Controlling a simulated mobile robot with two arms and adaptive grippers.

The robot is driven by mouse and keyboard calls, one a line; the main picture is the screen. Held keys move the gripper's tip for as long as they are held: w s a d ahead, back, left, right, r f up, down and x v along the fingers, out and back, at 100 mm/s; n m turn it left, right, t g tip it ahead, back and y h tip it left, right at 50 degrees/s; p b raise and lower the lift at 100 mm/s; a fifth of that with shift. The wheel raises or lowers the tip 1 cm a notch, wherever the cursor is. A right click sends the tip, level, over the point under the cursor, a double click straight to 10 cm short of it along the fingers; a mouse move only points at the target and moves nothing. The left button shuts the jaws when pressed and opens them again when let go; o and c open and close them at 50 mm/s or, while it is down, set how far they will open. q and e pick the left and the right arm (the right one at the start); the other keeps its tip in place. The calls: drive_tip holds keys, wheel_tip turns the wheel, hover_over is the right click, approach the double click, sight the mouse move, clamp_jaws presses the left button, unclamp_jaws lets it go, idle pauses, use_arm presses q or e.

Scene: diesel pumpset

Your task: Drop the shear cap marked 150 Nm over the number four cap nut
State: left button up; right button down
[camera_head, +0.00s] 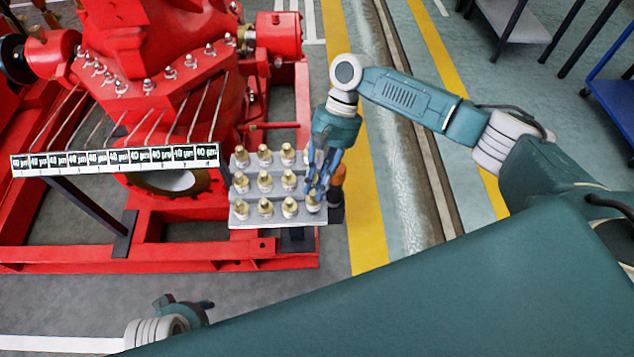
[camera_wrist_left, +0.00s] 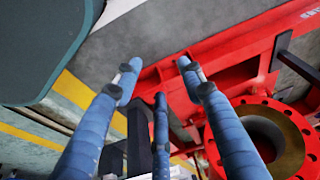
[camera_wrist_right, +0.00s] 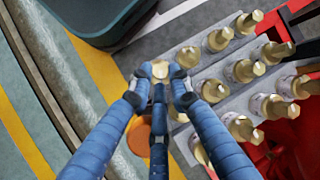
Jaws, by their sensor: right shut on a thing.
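Brass-topped shear caps (camera_head: 264,182) stand in three rows on a grey stepped rack; their markings are too small to read. My right gripper (camera_head: 314,190) reaches down at the rack's near right corner. It is shut on the shear cap at that corner (camera_wrist_right: 160,70), whose brass top shows between the fingertips in the right wrist view. Whether the cap is clear of the rack cannot be told. Cap nuts (camera_head: 170,73) line the flange of the red pumpset (camera_head: 150,45); the number four nut cannot be singled out. My left gripper (camera_wrist_left: 158,75) is open and empty, low in front of the red frame.
A black-and-white label strip (camera_head: 115,159) with thin rods running up towards the nuts stands left of the rack (camera_head: 275,219). An orange cylinder (camera_head: 338,176) is close beside my right gripper. Red frame rails (camera_head: 170,259) run along the front.

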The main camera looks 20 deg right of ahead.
use_arm(q)
drive_tip(key=shift+w, duration=0.1)
drive_tip(key=shift+f+p, duration=0.45)
drive_tip(key=shift+f, duration=1.15)
drive_tip(key=shift+s+f, duration=0.3)
drive_tip(key=shift+f, duration=0.2)
drive_tip(key=shift+s+f, duration=0.3)
drive_tip(key=shift+f, duration=0.2)
drive_tip(key=shift+w+r, duration=0.15)
use_arm(e)
drive_tip(key=shift+f, duration=0.4)
